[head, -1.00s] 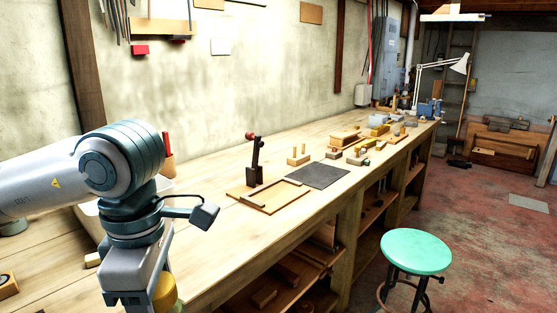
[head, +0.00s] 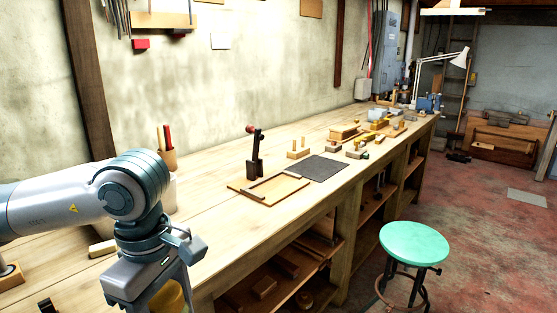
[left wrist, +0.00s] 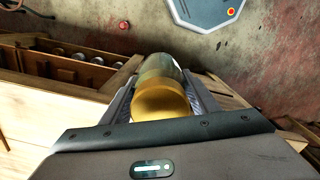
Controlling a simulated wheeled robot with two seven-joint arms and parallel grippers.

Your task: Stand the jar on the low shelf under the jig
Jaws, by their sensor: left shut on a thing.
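My left gripper (head: 172,290) is at the lower left of the head view, shut on the jar (head: 170,299). Only part of the jar's yellow lid shows there. In the left wrist view the jar's yellow lid (left wrist: 160,101) and greenish glass body lie between the two fingers. The jig (head: 268,189), a wooden board with a dark upright clamp and a red knob, lies on the bench top. The low shelf (head: 282,283) is under the bench below the jig, right of my gripper. The bench edge hides part of it. My right gripper is not in view.
Wooden blocks (head: 263,286) lie on the low shelf. A bench post (head: 347,240) stands right of that bay. A green stool (head: 414,244) stands on the floor in front. A dark mat (head: 325,169) lies right of the jig.

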